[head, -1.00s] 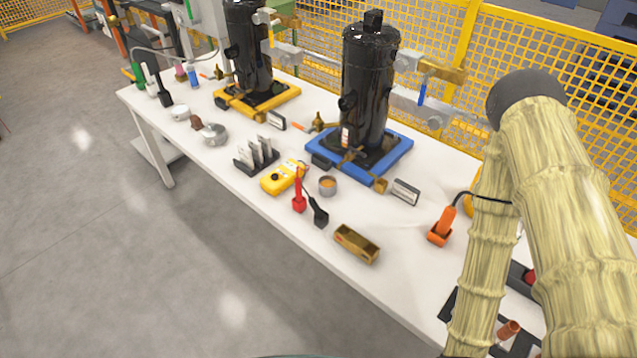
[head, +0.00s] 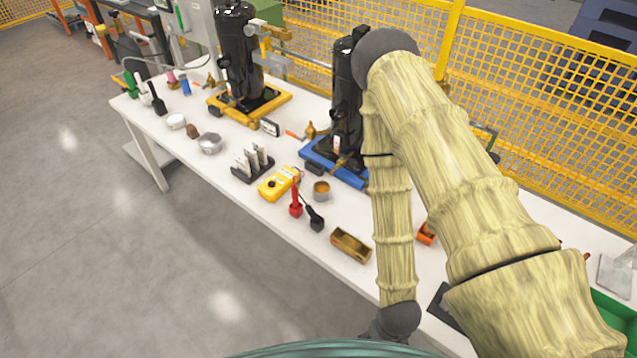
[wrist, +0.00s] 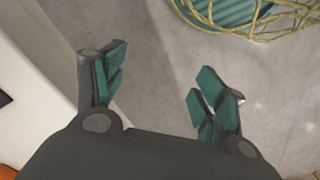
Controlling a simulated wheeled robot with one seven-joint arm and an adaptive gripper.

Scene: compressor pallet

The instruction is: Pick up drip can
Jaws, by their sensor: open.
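A small grey metal can with orange-brown contents (head: 321,190) stands upright on the white table in the head view. It looks like the drip can. It stands to the right of a yellow meter and in front of the blue compressor base. My gripper (wrist: 160,82) is open and empty in the wrist view, its teal-padded fingers spread over grey floor beside the table edge. The can does not show in the wrist view. In the head view my arm hangs down right of the can, and the gripper's fingers are not visible there.
The white table (head: 285,227) also carries the yellow meter (head: 279,183), red and black probes (head: 314,218), a brass-coloured box (head: 351,245), a card rack (head: 252,163) and a silver tin (head: 210,143). Black cylinders stand behind. The floor in front is clear.

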